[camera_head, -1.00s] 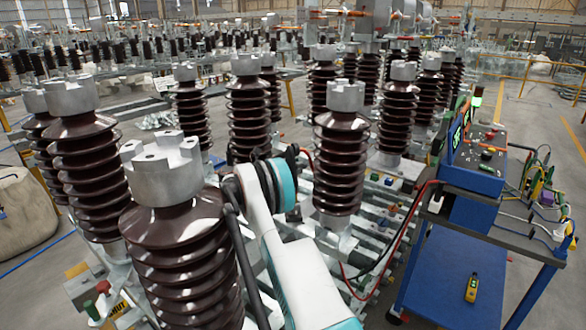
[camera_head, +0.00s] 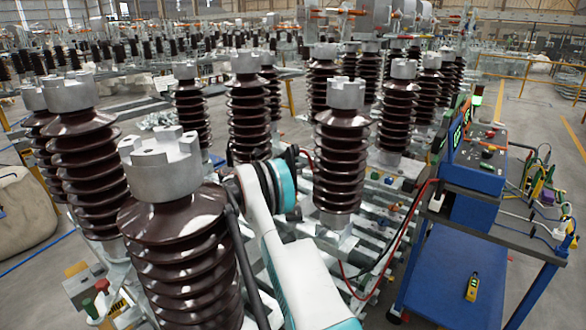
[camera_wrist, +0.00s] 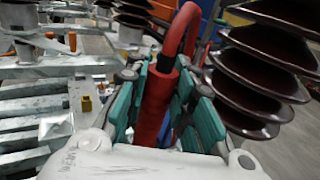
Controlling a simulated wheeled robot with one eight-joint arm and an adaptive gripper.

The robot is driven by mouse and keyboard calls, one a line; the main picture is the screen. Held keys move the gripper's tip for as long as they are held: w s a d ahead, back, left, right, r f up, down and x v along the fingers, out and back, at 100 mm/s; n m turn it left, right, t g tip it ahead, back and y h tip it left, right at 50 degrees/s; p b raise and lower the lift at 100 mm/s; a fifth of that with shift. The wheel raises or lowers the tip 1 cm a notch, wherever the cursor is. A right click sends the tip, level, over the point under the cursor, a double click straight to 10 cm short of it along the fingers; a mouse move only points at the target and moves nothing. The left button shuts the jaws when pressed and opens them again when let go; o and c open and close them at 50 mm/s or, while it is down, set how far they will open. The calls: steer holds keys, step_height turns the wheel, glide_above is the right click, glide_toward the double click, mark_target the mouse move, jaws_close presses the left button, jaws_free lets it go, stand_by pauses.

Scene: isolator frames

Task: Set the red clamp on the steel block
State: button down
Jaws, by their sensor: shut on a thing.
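The red clamp (camera_wrist: 155,105) shows in the wrist view as a red sleeve between the teal pads of my gripper (camera_wrist: 168,88). My gripper is shut on it. A thick red cable (camera_wrist: 184,30) curves up from its far end. The clamp's tip is hidden. In the head view my arm and the insulators hide the gripper and clamp; the red cable (camera_head: 424,190) runs to the blue cart. I cannot single out the steel block for sure; bare steel bars (camera_wrist: 35,120) lie left of my gripper in the wrist view.
Tall brown ribbed insulators with grey metal caps stand close around my arm, one at front left (camera_head: 170,235) and one behind (camera_head: 340,165). In the wrist view an insulator (camera_wrist: 255,85) is close on the right. The blue cart (camera_head: 435,275) stands at right.

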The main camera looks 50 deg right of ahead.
steer(key=shift+f+b, duration=0.95)
steer(key=shift+f, duration=0.6)
steer(key=c, duration=1.3)
jaws_free()
steer(key=shift+r, duration=0.1)
step_height(320, 180, up, 10)
steer(key=shift+f, duration=0.1)
